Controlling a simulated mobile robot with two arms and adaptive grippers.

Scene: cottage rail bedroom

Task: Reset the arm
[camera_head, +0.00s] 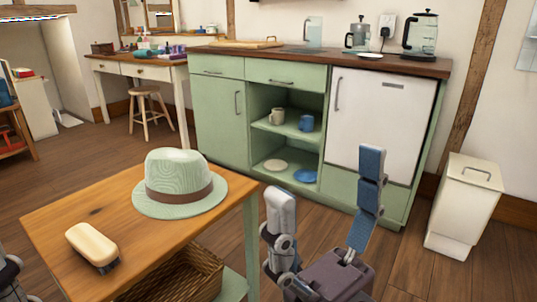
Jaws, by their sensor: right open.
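My right gripper (322,205) is at the lower middle of the head view, just right of the small wooden table. Its two fingers point up and stand wide apart, with nothing between them. One finger shows a blue pad, the other is grey. A small part of my left arm (8,277) shows at the lower left edge. Its fingers are not visible.
The table (75,195) bears a pale green hat (178,174) and a brush (92,247), with a wicker basket (180,280) below. A green cabinet (218,120) holds mugs and plates. A white bin (462,205) stands right. Floor between is clear.

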